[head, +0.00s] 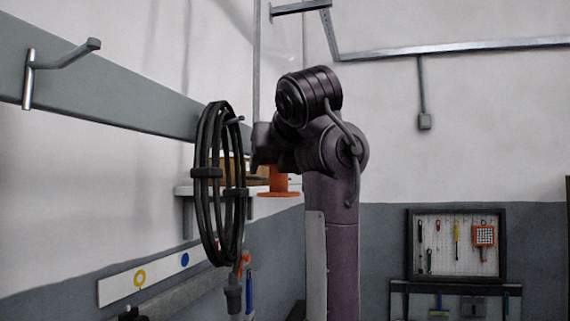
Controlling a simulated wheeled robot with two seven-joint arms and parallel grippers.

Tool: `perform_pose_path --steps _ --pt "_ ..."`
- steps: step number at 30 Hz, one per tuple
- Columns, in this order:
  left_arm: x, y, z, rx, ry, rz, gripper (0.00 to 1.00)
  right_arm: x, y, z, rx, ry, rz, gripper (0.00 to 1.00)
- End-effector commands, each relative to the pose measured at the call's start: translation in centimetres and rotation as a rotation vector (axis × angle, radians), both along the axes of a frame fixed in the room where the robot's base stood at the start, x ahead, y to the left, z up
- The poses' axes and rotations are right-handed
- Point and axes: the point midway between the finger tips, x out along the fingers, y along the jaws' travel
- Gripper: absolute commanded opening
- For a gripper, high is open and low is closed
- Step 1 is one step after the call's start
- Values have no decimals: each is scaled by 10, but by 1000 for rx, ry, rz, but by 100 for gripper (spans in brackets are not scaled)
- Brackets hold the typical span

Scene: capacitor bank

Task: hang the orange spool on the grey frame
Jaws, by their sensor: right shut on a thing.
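The orange spool (279,183) shows in the middle of the head view, just below my right wrist. Its round lower flange and part of its core are visible; its top is hidden behind my gripper. My right gripper (266,148) points left and is shut on the spool, holding it upright. The fingertips are dark and hard to make out. A grey rail (110,85) on the left wall carries a metal hook (62,55); I cannot tell whether this rail is the grey frame. My left gripper is out of view.
A coil of black cable (207,200) hangs on a hook of the rail, just left of my right gripper. A shelf (184,190) is behind it. A tool board (456,245) hangs at the right. The wall between my right arm and the board is clear.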

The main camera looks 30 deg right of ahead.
Motion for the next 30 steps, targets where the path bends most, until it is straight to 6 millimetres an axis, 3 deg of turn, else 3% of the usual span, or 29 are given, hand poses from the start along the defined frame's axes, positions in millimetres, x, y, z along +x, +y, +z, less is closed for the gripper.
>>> perform_pose_path --steps 2,3,9,30 --pt "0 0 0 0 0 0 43 2 3 0 4 -3 3 44" --pt "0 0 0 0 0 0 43 2 3 0 4 -3 4 71" --pt "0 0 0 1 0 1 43 2 3 1 3 -4 5 93" --pt "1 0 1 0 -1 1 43 2 4 2 0 -7 6 93"
